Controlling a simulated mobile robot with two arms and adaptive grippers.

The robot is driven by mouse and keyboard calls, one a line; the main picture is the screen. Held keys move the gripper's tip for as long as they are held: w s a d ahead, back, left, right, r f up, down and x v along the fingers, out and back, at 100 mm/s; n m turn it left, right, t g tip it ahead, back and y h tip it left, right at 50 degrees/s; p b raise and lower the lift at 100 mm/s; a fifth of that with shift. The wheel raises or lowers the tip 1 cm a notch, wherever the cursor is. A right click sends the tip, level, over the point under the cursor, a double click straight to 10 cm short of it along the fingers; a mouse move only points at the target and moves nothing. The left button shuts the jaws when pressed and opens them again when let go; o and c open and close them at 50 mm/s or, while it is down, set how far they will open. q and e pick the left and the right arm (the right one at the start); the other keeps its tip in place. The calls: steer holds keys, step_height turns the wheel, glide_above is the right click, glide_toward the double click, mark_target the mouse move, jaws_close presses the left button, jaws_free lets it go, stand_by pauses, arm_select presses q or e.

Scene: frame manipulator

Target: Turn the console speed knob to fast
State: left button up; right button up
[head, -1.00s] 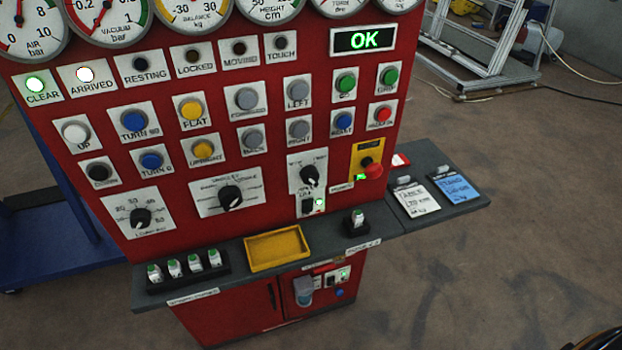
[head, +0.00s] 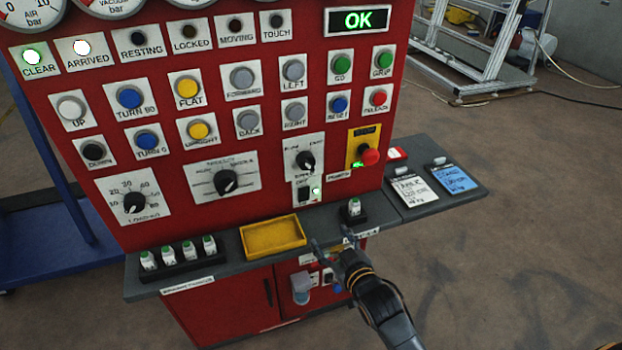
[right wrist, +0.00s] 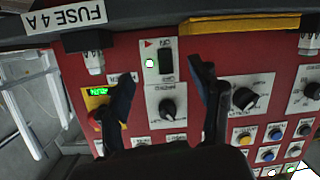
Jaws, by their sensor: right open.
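The red console (head: 290,130) carries three black rotary knobs in a row. The right-hand one, on a small white plate, appears to be the speed knob (head: 305,161); its label is too small to read surely. It also shows in the right wrist view (right wrist: 168,108), seen between the fingers but apart from them. My right gripper (head: 332,240) is open and empty, in front of the console's shelf, below and right of that knob. Its two dark fingers (right wrist: 164,72) frame the knob plate in the wrist view. My left gripper is not in view.
A grey shelf (head: 215,257) juts out under the knobs, with a yellow tray (head: 272,235), several green-topped fuses and a single fuse (head: 354,207). A red emergency button (head: 370,157) sits right of the knob, a rocker switch (head: 304,193) below it. Cards lie on the right side shelf.

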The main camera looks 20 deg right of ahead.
mark_target(310, 166)
step_height(310, 166, up, 13)
steer(key=t, duration=0.3)
steer(key=w, duration=0.4)
steer(key=w+a+p, duration=0.1)
steer(key=w, duration=0.8)
steer(key=shift+w+a, duration=0.1)
steer(key=shift+a, duration=0.05)
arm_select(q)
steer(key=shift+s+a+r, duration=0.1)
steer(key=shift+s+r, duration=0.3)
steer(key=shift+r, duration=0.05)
arm_select(e)
steer(key=c, duration=1.1)
steer(key=shift+c, duration=0.2)
